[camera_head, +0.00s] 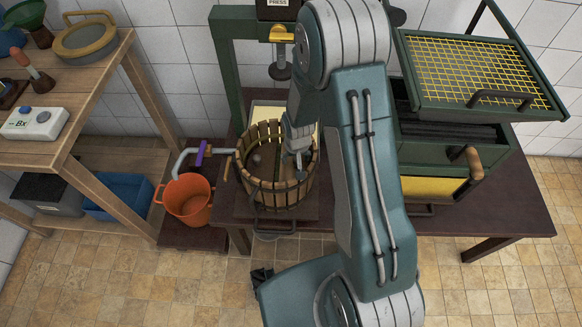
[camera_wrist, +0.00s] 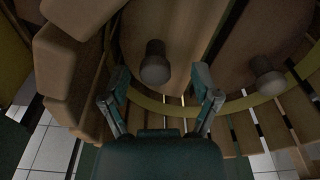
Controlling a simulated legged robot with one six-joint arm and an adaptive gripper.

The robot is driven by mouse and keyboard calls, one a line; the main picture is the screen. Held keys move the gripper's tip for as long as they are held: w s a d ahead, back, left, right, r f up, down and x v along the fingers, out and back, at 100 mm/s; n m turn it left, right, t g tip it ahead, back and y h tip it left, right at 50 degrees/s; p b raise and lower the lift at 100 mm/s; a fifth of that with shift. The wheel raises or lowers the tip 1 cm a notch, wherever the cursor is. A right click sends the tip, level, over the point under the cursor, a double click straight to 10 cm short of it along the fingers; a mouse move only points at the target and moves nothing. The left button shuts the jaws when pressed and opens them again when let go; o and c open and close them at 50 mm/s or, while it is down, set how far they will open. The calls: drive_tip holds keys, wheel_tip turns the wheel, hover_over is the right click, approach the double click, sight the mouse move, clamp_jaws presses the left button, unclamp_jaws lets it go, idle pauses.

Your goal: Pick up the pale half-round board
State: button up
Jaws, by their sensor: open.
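Two half-round boards with dark knobs lie side by side inside a slatted wooden basket (camera_head: 247,177). In the wrist view, the paler brown board (camera_wrist: 186,28) is in the middle, and its knob (camera_wrist: 155,62) shows just ahead of the gap between my fingertips. The darker board (camera_wrist: 243,65) is to its right, with its own knob (camera_wrist: 267,76). My gripper (camera_wrist: 159,88) is open and empty. In the head view, my gripper (camera_head: 297,155) reaches down into the basket's right part and hides some of the boards.
The basket stands on a dark table under a green press frame (camera_head: 228,70). A green machine with a yellow mesh tray (camera_head: 475,70) stands to the right. An orange bucket (camera_head: 188,198) is to the left, beside wooden shelves (camera_head: 80,100). Basket slats (camera_wrist: 66,75) rise close on the wrist view's left.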

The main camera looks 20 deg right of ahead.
drive_tip(key=shift+d+f, duration=0.3)
drive_tip(key=shift+f, duration=0.3)
drive_tip(key=shift+a, duration=0.15)
clamp_jaws()
